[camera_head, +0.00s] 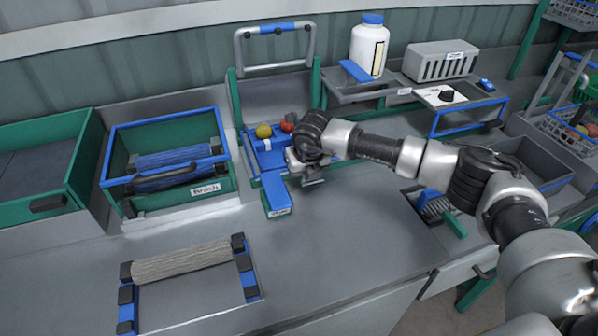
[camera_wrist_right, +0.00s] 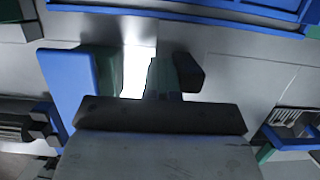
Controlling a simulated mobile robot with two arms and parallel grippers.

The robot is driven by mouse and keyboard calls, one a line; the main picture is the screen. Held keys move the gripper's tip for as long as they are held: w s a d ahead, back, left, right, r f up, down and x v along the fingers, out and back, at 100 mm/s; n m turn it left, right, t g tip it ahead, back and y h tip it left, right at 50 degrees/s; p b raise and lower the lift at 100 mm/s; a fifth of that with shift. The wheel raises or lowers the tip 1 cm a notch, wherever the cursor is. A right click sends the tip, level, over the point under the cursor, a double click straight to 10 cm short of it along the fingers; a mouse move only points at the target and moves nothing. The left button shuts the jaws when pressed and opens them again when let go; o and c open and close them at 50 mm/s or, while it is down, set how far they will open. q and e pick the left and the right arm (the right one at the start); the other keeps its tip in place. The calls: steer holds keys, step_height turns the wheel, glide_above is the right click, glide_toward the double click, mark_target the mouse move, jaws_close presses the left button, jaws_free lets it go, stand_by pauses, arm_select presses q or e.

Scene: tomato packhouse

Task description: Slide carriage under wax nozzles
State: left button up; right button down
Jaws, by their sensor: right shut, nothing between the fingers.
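The carriage (camera_head: 252,160) is a low blue tray on the bench, with a yellow tomato (camera_head: 264,131) and a red tomato (camera_head: 287,126) at its far side. A blue-topped green block with a white label (camera_head: 275,194) sticks out at its near end. An arch with a grey and blue bar (camera_head: 278,28), perhaps holding the wax nozzles, stands behind it. My right gripper (camera_head: 312,180) is shut and empty, just right of the block, and hides part of the tray's right side. In the wrist view a blue-topped block (camera_wrist_right: 68,85) lies left of my fingers (camera_wrist_right: 172,76). My left gripper is out of view.
A green brush bin (camera_head: 208,189) stands left of the carriage. A roller (camera_head: 180,262) lies in front on the left. A white bottle (camera_head: 368,48) and a grey slotted box (camera_head: 440,62) stand at the back right. The bench front centre (camera_head: 340,245) is clear.

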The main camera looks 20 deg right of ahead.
steer(key=shift+w+d+b, duration=0.15)
steer(key=shift+d+b, duration=0.6)
steer(key=shift+d, duration=4.45)
steer(key=shift+w+d+b, duration=0.2)
steer(key=shift+d+b, duration=0.9)
steer(key=shift+d, duration=5)
